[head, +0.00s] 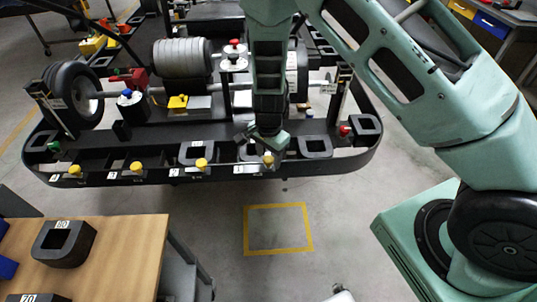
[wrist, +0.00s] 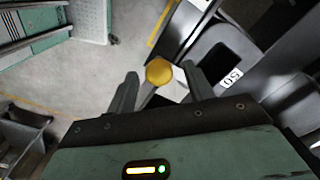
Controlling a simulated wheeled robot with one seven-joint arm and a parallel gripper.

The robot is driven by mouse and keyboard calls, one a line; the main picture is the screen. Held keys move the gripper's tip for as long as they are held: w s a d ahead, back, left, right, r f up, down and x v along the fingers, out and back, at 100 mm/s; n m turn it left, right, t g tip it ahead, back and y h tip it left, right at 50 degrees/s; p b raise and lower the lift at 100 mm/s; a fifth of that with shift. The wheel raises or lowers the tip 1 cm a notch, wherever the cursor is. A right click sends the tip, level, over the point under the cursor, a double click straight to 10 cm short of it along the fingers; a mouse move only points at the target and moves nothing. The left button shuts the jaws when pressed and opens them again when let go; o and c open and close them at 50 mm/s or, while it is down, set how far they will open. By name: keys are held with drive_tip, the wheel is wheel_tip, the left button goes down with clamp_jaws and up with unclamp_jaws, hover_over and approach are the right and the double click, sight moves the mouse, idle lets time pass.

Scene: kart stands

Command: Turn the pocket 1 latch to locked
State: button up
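A row of yellow-knobbed latches runs along the front edge of the kart (head: 130,180). The rightmost yellow knob (head: 268,160) sits just below my gripper (head: 272,143); a small white label (head: 239,169) is to its left, its digit too small to read surely. In the wrist view the round yellow knob (wrist: 160,72) shows between the two fingertips of my gripper (wrist: 160,82), on a pale lever. The fingers are apart, one on each side of the knob; I cannot tell whether they touch it. The wrist view shows a dark block marked 50 (wrist: 225,68) beside the latch.
More yellow knobs (head: 201,163) stand along the edge to the left. Dark blocks (head: 316,146) sit in the kart behind. A wooden table (head: 120,262) with a block marked 80 (head: 65,243) is at lower left. The floor with a yellow square (head: 278,205) is clear.

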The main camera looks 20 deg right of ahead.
sight(268, 160)
wheel_tip(268, 160, up, 17)
drive_tip(key=b, duration=0.2)
drive_tip(key=shift+r, duration=0.2)
idle(0.5)
drive_tip(key=s+a+r+n+b, duration=0.1)
drive_tip(key=s+a+r+n, duration=0.1)
drive_tip(key=s+n, duration=0.8)
drive_tip(key=s+a+r+n+b, duration=0.1)
drive_tip(key=s+a+n, duration=0.3)
drive_tip(key=s+n, duration=0.6)
drive_tip(key=s+b, duration=0.1)
drive_tip(key=s, duration=0.5)
drive_tip(key=shift+s+a+r+n+y, duration=0.2)
drive_tip(key=shift+r+n+y, duration=0.1)
drive_tip(key=shift+r, duration=0.1)
drive_tip(key=shift+w, duration=0.1)
